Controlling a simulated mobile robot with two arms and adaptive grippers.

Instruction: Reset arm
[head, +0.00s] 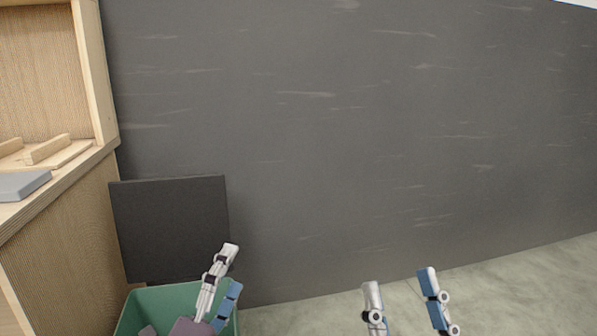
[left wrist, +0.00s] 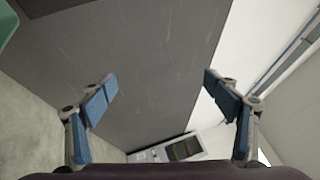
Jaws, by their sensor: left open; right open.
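My left gripper (head: 231,269) is in the lower left of the head view, in front of and partly over a green bin (head: 156,302). In the left wrist view its two blue-padded fingers (left wrist: 158,88) stand wide apart with nothing between them. My right gripper (head: 402,285) is at the bottom of the head view, right of the middle, with its fingers apart and only bare floor and wall behind it. Both grippers are open and empty.
A wooden shelf unit (head: 60,245) stands at the left with a grey flat object (head: 22,185) on it. A dark panel (head: 172,228) stands behind the bin against the dark grey wall (head: 350,130). The pale floor (head: 520,295) at the right is clear.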

